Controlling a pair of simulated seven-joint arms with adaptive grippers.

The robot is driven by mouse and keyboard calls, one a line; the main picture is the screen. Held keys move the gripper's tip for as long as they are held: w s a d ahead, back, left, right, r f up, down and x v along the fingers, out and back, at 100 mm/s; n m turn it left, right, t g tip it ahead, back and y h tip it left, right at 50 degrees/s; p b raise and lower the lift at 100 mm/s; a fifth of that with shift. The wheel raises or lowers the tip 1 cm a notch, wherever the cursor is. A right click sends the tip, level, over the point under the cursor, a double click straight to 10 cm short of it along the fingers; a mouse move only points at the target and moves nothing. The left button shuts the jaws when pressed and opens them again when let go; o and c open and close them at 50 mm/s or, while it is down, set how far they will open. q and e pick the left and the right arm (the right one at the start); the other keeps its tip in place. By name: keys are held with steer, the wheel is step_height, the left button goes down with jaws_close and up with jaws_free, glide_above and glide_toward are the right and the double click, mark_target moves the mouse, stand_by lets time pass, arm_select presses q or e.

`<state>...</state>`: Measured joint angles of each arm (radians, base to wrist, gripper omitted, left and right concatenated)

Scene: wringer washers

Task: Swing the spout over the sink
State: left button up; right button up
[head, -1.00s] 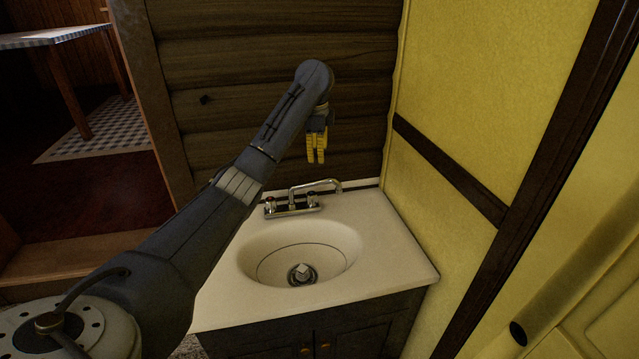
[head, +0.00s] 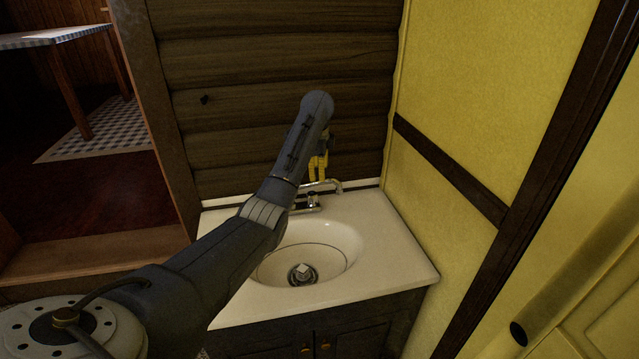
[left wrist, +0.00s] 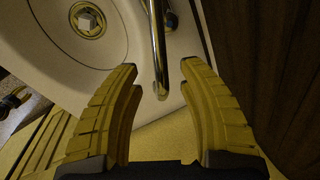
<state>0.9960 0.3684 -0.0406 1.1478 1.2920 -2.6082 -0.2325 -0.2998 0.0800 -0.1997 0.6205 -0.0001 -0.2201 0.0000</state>
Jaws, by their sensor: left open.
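The chrome spout (head: 325,185) stands at the back edge of the sink (head: 348,250). It points right along the wall, with its tip bent down behind the basin. My left gripper (head: 318,178) is just above the spout, fingers pointing down, and my forearm hides part of the faucet base. In the left wrist view the spout (left wrist: 158,50) runs between the open yellow fingers of my left gripper (left wrist: 161,70), with a gap on each side. No contact shows. My right gripper is in neither view.
A yellow wall (head: 455,110) stands close on the right and a log wall (head: 240,90) behind the sink. The drain (head: 302,274) lies in the basin. Dark cabinet doors (head: 345,330) are below the counter. Open floor lies to the left.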

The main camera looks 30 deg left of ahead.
arm_select(q)
steer(key=shift+w+a+f, duration=0.1)
steer(key=shift+w+f, duration=0.05)
steer(key=shift+f, duration=0.8)
steer(key=shift+w+a+f, duration=0.1)
steer(key=shift+w+f, duration=0.05)
steer(key=shift+f, duration=0.75)
steer(key=shift+w+f, duration=0.15)
steer(key=shift+f, duration=0.8)
steer(key=shift+c, duration=0.2)
jaws_close()
